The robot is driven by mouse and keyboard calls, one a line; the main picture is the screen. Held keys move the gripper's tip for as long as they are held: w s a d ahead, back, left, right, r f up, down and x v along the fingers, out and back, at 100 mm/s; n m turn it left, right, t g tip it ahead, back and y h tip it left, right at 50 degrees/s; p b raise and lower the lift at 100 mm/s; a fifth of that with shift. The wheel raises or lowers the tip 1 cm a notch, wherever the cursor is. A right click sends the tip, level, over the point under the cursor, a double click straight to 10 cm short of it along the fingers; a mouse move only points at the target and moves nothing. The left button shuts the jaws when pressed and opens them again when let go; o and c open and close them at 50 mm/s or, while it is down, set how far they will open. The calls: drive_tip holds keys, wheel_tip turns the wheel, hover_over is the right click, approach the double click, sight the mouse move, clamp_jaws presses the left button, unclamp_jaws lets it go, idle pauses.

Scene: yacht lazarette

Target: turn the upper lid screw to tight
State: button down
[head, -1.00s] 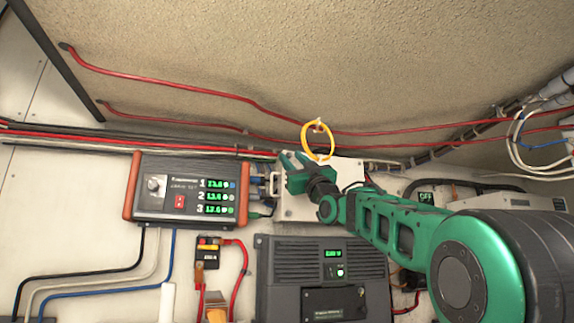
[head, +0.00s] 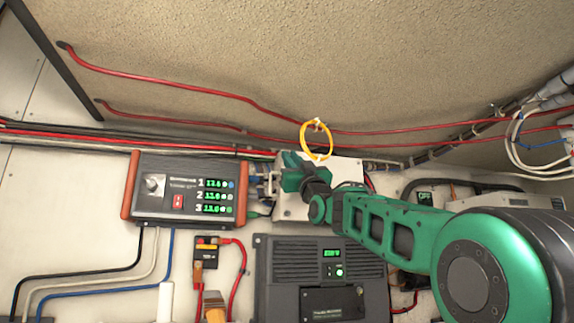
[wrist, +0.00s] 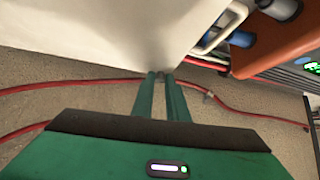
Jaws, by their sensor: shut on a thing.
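The white box (head: 347,171) is on the wall, right of the charger display unit. It also fills the upper left of the wrist view (wrist: 100,32). My gripper (head: 283,163) is at the box's upper left part in the head view and covers much of its front. In the wrist view, the two green fingers (wrist: 161,76) are close together, with their tips at the box's edge. A small grey piece between the tips appears to be the upper lid screw (wrist: 160,75), mostly hidden by the fingers. Its turn position cannot be read.
The charger unit with green displays (head: 185,188) is close on the left. A dark inverter (head: 320,285) sits below. A yellow cable loop (head: 316,141) hangs just above the box. Red cables (head: 220,94) run along the textured surface above.

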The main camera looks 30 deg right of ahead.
drive_tip(key=m+g+h, duration=0.4)
drive_tip(key=m+h, duration=0.1)
drive_tip(key=m, duration=0.3)
drive_tip(key=a+m+g+h, duration=0.1)
drive_tip(key=m+g+h, duration=0.4)
drive_tip(key=m, duration=0.4)
drive_tip(key=a+m+g+h, duration=0.1)
drive_tip(key=m+g+h, duration=0.4)
drive_tip(key=m, duration=0.3)
drive_tip(key=shift+w+r, duration=0.4)
drive_tip(key=shift+r+m+g, duration=0.3)
drive_tip(key=shift+m+g, duration=0.6)
drive_tip(key=shift+m, duration=0.4)
drive_tip(key=c, duration=1.7)
unclamp_jaws()
drive_tip(key=shift+c, duration=0.2)
